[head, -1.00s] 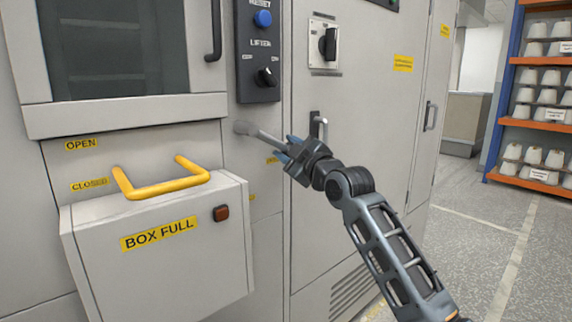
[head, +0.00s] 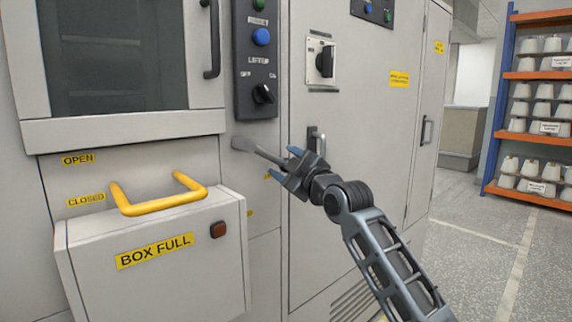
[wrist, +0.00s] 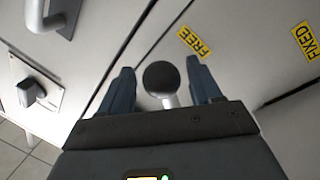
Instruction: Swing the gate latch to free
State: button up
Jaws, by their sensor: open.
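The gate latch (head: 262,152) is a grey lever on the machine front, below the dark switch panel. Its rounded left end is bare in the head view, and its right end runs to my gripper. My gripper (head: 284,163) is open at that right end, with blue fingers apart. In the wrist view a dark round knob (wrist: 161,77) on a light stem appears between the open fingers, with gaps on both sides. The stem's lower part is hidden by the gripper body.
A box marked BOX FULL (head: 153,250) with a yellow handle (head: 160,201) juts out at the lower left. A cabinet door handle (head: 316,141) is close behind my gripper. A bobbin rack (head: 497,110) stands far right, past open floor.

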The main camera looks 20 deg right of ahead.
jog(key=s+d, duration=0.1)
jog(key=s, duration=0.6)
jog(key=shift+s+f, duration=0.3)
jog(key=shift+f, duration=0.15)
